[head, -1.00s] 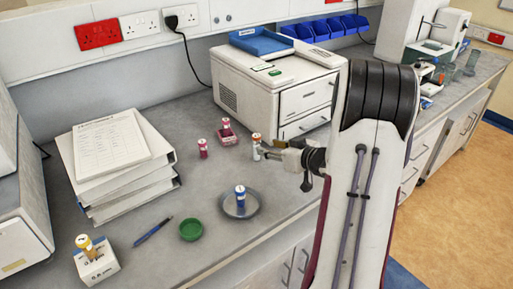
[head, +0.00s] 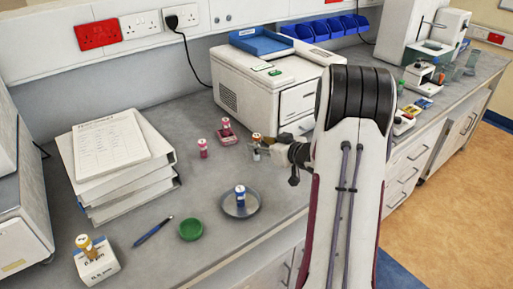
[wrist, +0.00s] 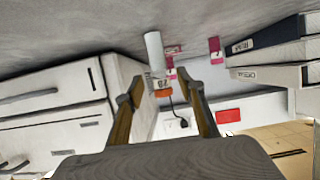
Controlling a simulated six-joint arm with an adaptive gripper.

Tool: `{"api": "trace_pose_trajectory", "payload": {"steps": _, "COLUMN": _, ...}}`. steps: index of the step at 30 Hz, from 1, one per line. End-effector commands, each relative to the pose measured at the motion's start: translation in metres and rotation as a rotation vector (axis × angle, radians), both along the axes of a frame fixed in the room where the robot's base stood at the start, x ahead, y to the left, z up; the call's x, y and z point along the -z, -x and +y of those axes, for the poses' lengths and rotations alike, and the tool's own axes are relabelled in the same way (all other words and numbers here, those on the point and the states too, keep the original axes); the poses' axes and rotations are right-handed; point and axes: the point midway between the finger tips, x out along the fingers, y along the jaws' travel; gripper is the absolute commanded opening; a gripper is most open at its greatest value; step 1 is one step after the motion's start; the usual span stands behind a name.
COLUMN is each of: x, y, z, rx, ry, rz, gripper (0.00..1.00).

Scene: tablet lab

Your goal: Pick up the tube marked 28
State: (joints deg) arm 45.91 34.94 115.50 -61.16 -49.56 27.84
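The tube marked 28 (wrist: 157,62) is white with an orange cap, and its label reads 28 in the wrist view. In the head view the orange-capped tube (head: 256,139) stands upright on the bench in front of the white machine. My gripper (wrist: 161,80) is open, with its two fingers spread around the line of the tube. The tube's cap end lies between the fingertips, with gaps visible on both sides. In the head view my gripper (head: 267,147) is right beside the tube and partly overlaps it.
A blue-capped tube (head: 240,194) stands on a grey dish (head: 254,207). A white machine (head: 245,95), binders (head: 115,180) and a green bowl (head: 190,229) are around.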

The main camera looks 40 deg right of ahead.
Motion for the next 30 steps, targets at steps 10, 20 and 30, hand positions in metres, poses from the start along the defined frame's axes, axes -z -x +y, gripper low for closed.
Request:
{"api": "trace_pose_trajectory", "payload": {"steps": 10, "x": 0.009, "y": -0.027, "z": 0.001, "rx": 0.002, "ry": 0.001, "rz": 0.001, "gripper": 0.38}}
{"api": "trace_pose_trajectory", "payload": {"steps": 20, "x": 0.009, "y": -0.028, "z": 0.001, "rx": 0.002, "ry": 0.000, "rz": 0.000, "gripper": 0.38}}
{"api": "trace_pose_trajectory", "payload": {"steps": 30, "x": 0.009, "y": -0.028, "z": 0.001, "rx": 0.002, "ry": 0.000, "rz": 0.000, "gripper": 0.00}}
